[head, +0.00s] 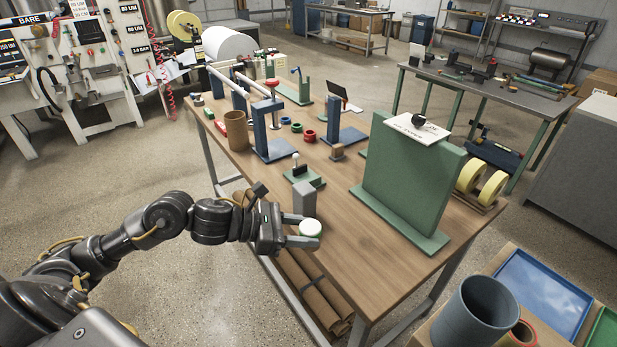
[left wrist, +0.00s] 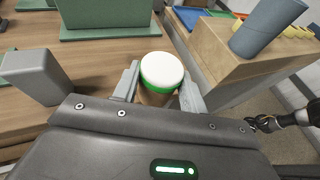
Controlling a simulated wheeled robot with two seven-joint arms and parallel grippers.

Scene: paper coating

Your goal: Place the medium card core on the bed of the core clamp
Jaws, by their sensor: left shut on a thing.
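My left gripper (head: 290,235) is shut on a short upright cylinder, which I take for the medium card core (head: 311,229). In the left wrist view the left gripper (left wrist: 160,92) has a finger on each side of the core (left wrist: 161,72), which has a white top, a green band and a brown lower part. It is by the table's near edge; its height above the top is unclear. A blue stand with a red knob (head: 272,115) stands farther back; I cannot tell whether it is the core clamp. Part of my right arm (left wrist: 265,122) shows small; its fingers are unclear.
A grey block (head: 304,198) stands right behind the held core. A small green fixture with a knob (head: 303,175) lies beyond it. A tall green plate (head: 415,190) stands to the right, and a brown tube (head: 236,130) to the left.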

